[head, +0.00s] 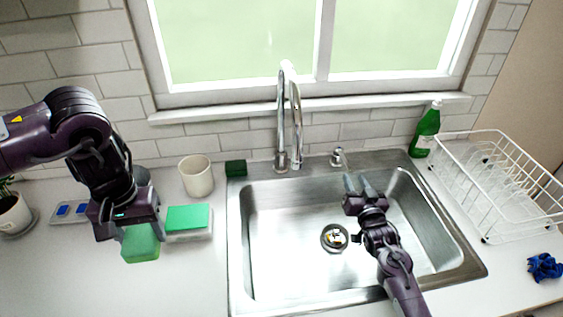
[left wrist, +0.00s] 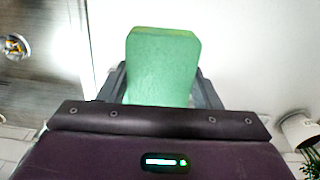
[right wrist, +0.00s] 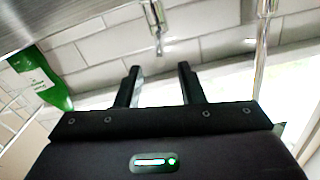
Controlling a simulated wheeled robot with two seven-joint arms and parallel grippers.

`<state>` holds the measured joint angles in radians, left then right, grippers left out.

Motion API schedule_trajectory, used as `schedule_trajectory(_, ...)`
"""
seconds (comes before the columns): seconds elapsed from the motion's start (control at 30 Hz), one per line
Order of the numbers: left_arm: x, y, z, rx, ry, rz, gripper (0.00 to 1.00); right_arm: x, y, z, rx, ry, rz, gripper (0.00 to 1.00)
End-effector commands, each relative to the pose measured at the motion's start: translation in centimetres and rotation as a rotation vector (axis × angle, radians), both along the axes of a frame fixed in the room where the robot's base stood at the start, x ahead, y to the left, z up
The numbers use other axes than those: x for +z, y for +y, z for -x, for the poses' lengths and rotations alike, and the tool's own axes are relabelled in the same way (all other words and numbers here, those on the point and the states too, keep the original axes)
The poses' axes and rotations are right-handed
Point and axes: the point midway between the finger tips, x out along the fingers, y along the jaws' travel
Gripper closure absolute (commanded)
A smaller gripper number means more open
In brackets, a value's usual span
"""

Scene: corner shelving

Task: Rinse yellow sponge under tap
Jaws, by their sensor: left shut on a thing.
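My left gripper (head: 138,228) is shut on a block-shaped sponge (head: 141,246), over the counter left of the sink. The sponge looks green, with a yellowish-green edge in the left wrist view (left wrist: 162,62); no plainly yellow sponge shows. The chrome tap (head: 296,115) stands behind the sink (head: 290,215), its spout curving down over the back of the basin; no water is visible. My right gripper (head: 358,184) is over the right part of the basin, fingers apart and empty, pointing toward the back wall. The right wrist view also shows its open fingers (right wrist: 160,82).
A small lever (head: 338,158), green bottle (head: 426,132), white dish rack (head: 500,185) and blue cloth (head: 545,267) are to the right.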

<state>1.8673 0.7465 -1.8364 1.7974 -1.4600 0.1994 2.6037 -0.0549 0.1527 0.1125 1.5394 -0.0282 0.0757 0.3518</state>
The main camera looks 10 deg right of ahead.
Motion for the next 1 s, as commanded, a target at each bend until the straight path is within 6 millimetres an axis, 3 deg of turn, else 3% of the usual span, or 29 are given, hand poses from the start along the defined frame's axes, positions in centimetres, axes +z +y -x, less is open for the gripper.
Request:
schedule_trajectory(0.03, -1.5, 0.0, 0.0, 0.000, 0.000, 0.000, 0.67, -0.6, -0.1, -1.2, 0.001, -0.005, 0.000, 0.65)
schedule_trajectory(0.1, -2.5, 0.0, 0.0, 0.000, 0.000, 0.000, 0.67, -0.6, -0.2, -2.7, 0.001, -0.005, 0.001, 0.65)
schedule_trajectory(0.4, -5.6, 0.0, 0.0, 0.000, 0.000, 0.000, 0.67, -0.4, -0.6, -7.3, -0.001, 0.000, 0.001, 0.65)
schedule_trajectory(0.83, -6.0, 0.0, 0.0, 0.000, 0.000, 0.000, 0.67, 0.0, -0.6, -8.4, 0.000, 0.002, 0.001, 0.65)
schedule_trajectory(1.0, -6.0, 0.0, 0.0, 0.000, 0.000, 0.000, 0.67, 0.0, -0.6, -8.4, 0.000, 0.002, 0.001, 0.84)
